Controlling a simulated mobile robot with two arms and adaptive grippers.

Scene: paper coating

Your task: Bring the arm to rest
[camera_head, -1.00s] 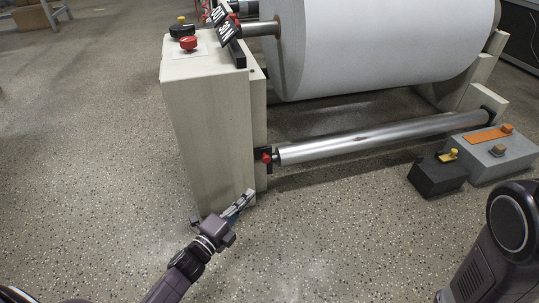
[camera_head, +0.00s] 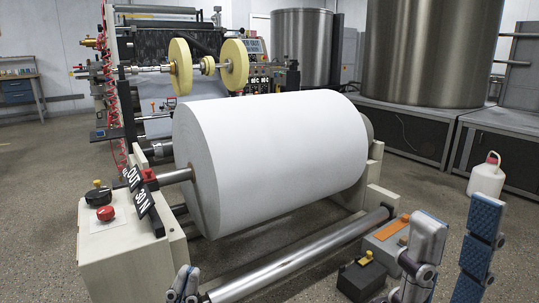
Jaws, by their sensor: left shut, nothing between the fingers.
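My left gripper (camera_head: 184,284) shows only by its fingertips at the bottom edge, in front of the beige machine housing and near the near end of the steel roller. Its fingers are shut with nothing between them. My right gripper (camera_head: 452,240) is raised at the lower right, close to the camera. Its grey finger and its blue-padded finger stand wide apart, with nothing between them. Both arms are mostly below the picture.
A large white paper roll (camera_head: 275,155) stands in the machine above a steel roller (camera_head: 300,260). The beige housing (camera_head: 135,255) carries a red button (camera_head: 105,213). A black pedal box (camera_head: 362,277) lies near my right gripper. A white jug (camera_head: 486,176) stands at right.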

